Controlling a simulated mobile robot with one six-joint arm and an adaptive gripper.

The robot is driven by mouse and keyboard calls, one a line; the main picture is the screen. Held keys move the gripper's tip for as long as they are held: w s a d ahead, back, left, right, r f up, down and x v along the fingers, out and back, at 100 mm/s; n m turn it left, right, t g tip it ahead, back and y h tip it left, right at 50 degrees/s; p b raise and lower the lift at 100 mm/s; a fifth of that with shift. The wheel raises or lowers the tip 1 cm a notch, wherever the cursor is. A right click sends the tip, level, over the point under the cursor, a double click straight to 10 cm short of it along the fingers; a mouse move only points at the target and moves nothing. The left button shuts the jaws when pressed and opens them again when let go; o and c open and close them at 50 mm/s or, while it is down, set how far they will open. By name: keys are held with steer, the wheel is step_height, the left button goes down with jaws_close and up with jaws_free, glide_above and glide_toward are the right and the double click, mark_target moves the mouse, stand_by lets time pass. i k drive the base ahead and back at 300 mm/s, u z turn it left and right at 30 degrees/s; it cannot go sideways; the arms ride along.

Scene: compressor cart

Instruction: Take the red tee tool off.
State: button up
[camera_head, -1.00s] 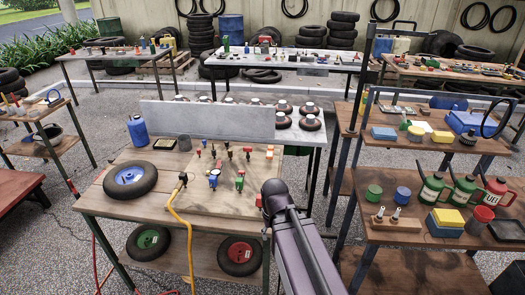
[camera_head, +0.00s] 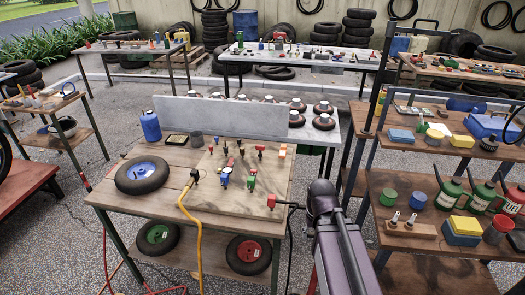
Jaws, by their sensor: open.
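Several small upright fittings stand on the wooden board (camera_head: 215,205) of the cart's top. One with a red top and a dark stem (camera_head: 260,149) looks like a tee, near the board's back right. A blue gauge-like fitting (camera_head: 225,178) and a green one with red parts (camera_head: 251,181) stand in front. My purple arm rises at the right of the cart, and my gripper does not show.
A blue-hubbed wheel (camera_head: 142,174) lies on the cart's left, beside a blue canister (camera_head: 150,126). A yellow hose (camera_head: 199,235) hangs over the front edge. A red coupling (camera_head: 271,201) with a black hose sits at the right corner. A shelf rack with fuel cans (camera_head: 484,198) stands right.

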mark_target(260, 148)
steer(key=u, duration=0.05)
steer(key=i, duration=1)
steer(key=z, duration=0.05)
